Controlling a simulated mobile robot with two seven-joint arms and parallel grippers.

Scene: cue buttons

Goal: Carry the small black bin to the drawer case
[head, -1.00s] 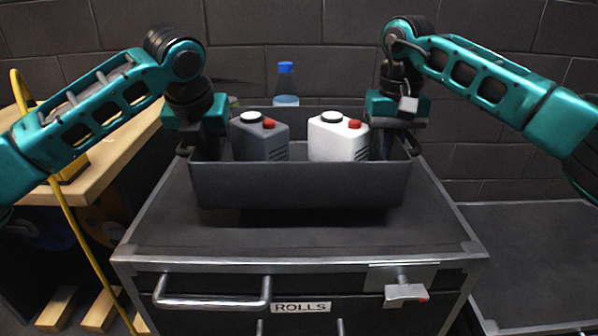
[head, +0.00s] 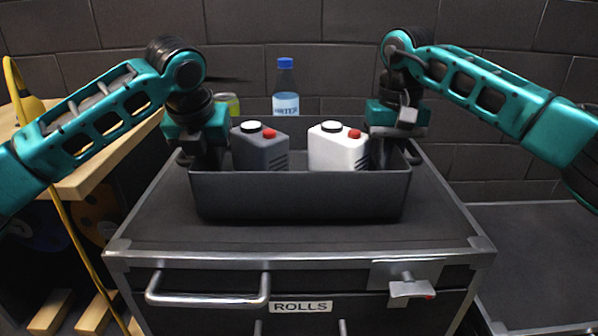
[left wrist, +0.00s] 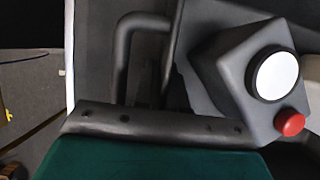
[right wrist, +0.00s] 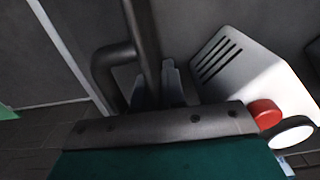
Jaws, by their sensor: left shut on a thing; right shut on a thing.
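The small black bin (head: 300,195) is level over the top of the drawer case (head: 300,243), which has a "ROLLS" label. I cannot tell for sure whether its bottom touches the top. A dark grey canister (head: 262,153) and a white canister (head: 336,150) stand in it. My left gripper (head: 207,158) is shut on the bin's left end, at the bar handle (left wrist: 122,60). My right gripper (head: 386,155) is shut on its right end, at the other handle (right wrist: 105,65). The fingertips are partly hidden in both wrist views.
A water bottle (head: 286,95) with a blue cap and a yellow-green can (head: 229,103) show behind the bin. A wooden bench (head: 95,165) with a yellow cable stands at left. A dark low surface (head: 540,260) lies at right. Bare case top shows in front of the bin.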

